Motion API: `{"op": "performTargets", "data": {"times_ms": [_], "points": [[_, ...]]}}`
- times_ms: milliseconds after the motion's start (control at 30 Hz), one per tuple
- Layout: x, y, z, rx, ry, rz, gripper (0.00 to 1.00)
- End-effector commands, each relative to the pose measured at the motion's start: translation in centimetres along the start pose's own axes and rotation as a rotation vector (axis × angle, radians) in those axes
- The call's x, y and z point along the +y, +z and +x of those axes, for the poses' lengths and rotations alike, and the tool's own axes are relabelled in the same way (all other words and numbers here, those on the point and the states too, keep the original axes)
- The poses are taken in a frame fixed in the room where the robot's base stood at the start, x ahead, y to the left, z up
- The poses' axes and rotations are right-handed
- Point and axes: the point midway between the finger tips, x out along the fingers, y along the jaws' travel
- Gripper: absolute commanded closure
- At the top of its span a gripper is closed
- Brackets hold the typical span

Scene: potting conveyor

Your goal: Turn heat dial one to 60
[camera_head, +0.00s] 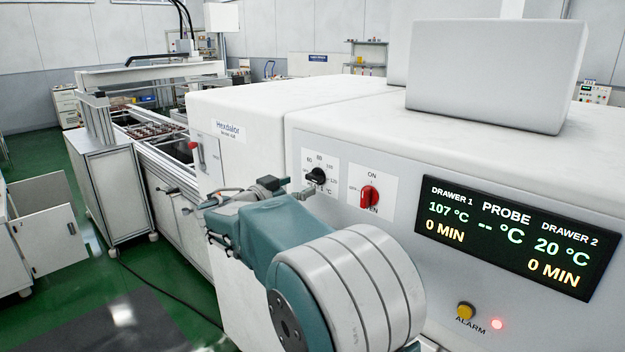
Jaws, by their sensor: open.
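A black heat dial (317,176) sits on a white scale plate on the front of the large white oven. Marks 60 and 80 show at its upper left and top. The lower scale is partly covered, and I cannot read the pointer's setting surely. My gripper (296,188) is open, with its fingertips just left of and below the dial. I cannot tell whether they touch it. My teal and grey arm covers the panel below.
A red knob (369,196) marked ON sits right of the dial. The display (515,237) reads Drawer 1 107 °C, Drawer 2 20 °C, both 0 MIN. A yellow alarm button (466,311) is below. A conveyor (150,130) stands left.

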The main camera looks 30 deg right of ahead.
Motion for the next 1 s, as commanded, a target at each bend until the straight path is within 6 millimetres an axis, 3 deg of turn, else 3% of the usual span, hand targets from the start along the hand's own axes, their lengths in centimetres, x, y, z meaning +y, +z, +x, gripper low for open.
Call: {"op": "performTargets", "data": {"times_ms": [300, 633, 667, 833, 1000], "points": [[-0.2, 0.0, 4.1, 0.002, -0.001, -0.003, 0.06], [-0.1, 0.0, 4.9, 0.000, -0.002, -0.002, 0.06], [-0.1, 0.0, 4.9, 0.000, -0.002, -0.002, 0.10], [-0.1, 0.0, 4.8, 0.001, -0.002, -0.002, 0.86], [-0.2, 0.0, 4.8, 0.001, -0.002, -0.003, 0.88]]}}
